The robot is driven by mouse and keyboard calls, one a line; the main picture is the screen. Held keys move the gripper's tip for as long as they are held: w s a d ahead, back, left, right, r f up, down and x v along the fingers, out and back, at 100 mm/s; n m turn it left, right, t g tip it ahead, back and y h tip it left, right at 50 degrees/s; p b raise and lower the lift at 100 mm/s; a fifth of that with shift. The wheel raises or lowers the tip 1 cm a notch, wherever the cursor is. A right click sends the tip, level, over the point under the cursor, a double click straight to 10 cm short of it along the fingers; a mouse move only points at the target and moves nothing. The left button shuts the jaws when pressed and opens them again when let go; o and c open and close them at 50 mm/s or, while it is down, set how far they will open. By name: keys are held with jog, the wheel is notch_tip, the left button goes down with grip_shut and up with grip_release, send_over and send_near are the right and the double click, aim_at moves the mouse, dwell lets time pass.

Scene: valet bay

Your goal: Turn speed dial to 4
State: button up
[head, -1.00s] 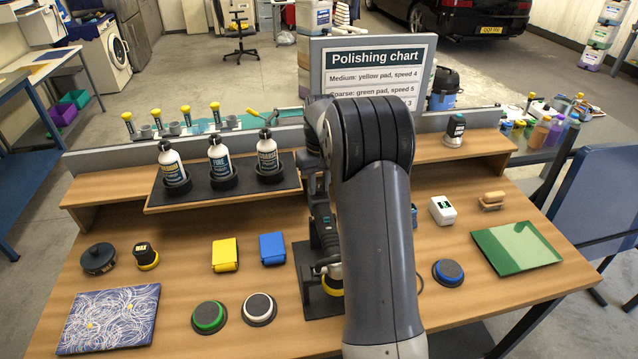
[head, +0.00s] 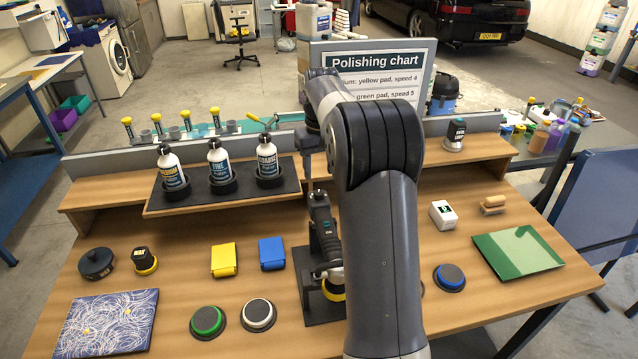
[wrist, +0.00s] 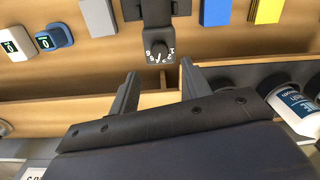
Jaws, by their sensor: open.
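The polisher (head: 325,238) rests on a black stand (head: 312,305) at the middle of the bench, a yellow pad under its head. The pointer's exact setting is too small to read. My gripper (wrist: 158,74) is open and empty. The dial shows in line with the gap between its fingers, a little beyond the tips, apparently untouched. In the head view my arm hides most of the gripper.
A polishing chart (head: 372,63) stands behind my arm, partly covered. Several bottles stand in a black rack (head: 222,190) on the shelf left of the polisher. Blue (head: 272,252) and yellow (head: 224,259) blocks and round pads lie left; a green panel (head: 518,250) lies right.

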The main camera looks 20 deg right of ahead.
aim_at(319, 192)
jog(key=shift+r, duration=2.1)
notch_tip(319, 192, down, 11)
jog(key=shift+r+p, duration=0.1)
jog(key=shift+p, duration=0.35)
jog(key=shift+a, duration=0.1)
jog(key=n+b, duration=0.1)
jog(key=n, duration=0.5)
jog(key=shift+b, duration=0.4)
jog(key=n+b, duration=0.2)
jog(key=n, duration=0.3)
jog(key=shift+n+b, duration=0.3)
jog(key=shift+b, duration=0.1)
notch_tip(319, 192, up, 11)
jog(key=shift+w, duration=0.1)
